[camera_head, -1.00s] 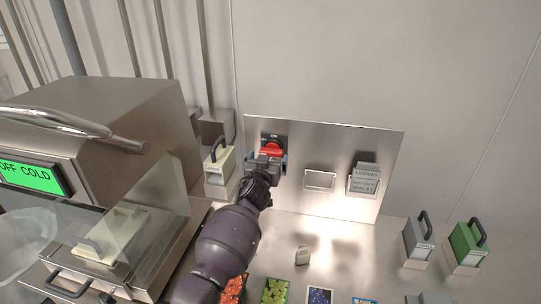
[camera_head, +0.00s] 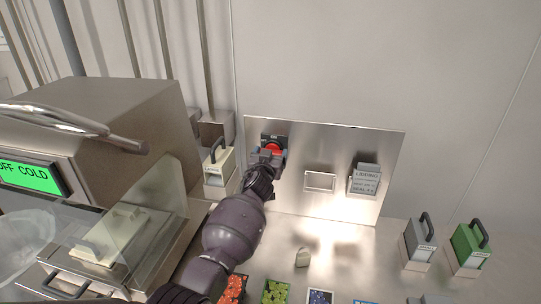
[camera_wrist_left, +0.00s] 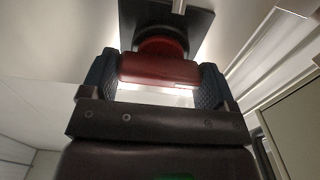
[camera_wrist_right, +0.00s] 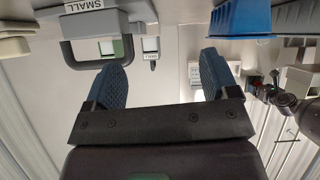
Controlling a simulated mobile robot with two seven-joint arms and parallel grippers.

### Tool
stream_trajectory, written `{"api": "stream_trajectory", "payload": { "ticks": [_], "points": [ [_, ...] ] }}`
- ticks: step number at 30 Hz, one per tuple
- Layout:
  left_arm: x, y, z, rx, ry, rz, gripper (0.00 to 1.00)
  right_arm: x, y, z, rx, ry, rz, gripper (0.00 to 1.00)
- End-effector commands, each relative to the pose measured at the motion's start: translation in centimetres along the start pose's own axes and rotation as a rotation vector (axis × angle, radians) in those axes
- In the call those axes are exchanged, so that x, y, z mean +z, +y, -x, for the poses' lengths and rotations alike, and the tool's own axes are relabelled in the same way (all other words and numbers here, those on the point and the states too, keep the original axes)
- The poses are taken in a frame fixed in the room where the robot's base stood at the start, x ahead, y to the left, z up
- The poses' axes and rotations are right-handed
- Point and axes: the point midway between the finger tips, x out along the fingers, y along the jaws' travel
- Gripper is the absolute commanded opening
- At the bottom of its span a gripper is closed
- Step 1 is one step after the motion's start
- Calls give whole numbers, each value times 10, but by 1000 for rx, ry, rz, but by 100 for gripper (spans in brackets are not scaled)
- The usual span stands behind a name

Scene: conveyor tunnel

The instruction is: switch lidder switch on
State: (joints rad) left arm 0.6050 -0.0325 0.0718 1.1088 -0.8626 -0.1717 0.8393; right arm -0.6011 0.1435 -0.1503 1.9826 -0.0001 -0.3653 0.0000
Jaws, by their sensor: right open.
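The switch is a red rotary handle (camera_head: 272,148) on a dark square plate, on the left part of a shiny steel wall panel (camera_head: 340,140). My left gripper (camera_head: 268,158) is at the switch and covers its lower part. In the left wrist view the red handle (camera_wrist_left: 158,70) lies between the two fingers (camera_wrist_left: 158,80) and fills nearly all the gap. I cannot tell whether the fingers press on it. My right gripper (camera_wrist_right: 165,85) is open and empty, seen only in its wrist view.
The panel also carries an empty frame (camera_head: 319,181) and a grey lidding block (camera_head: 365,180). A steel machine (camera_head: 100,130) with a green display stands close left of my left arm. Handled blocks, one grey (camera_head: 420,242) and one green (camera_head: 469,245), stand at right.

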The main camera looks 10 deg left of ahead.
Motion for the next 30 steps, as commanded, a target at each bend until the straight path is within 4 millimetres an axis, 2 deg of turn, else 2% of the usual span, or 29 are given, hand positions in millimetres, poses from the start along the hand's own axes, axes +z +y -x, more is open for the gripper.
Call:
{"api": "stream_trajectory", "payload": {
  "ticks": [11,20,30],
  "points": [
    [1,0,0,0,0,-65,57,6,0,1,2,-7,-1,80],
    [2,0,0,0,0,-268,57,10,0,-3,1,-5,-1,80],
    [1,1,0,1,0,-500,57,5,-2,-9,-1,13,1,80]
  ]
}}
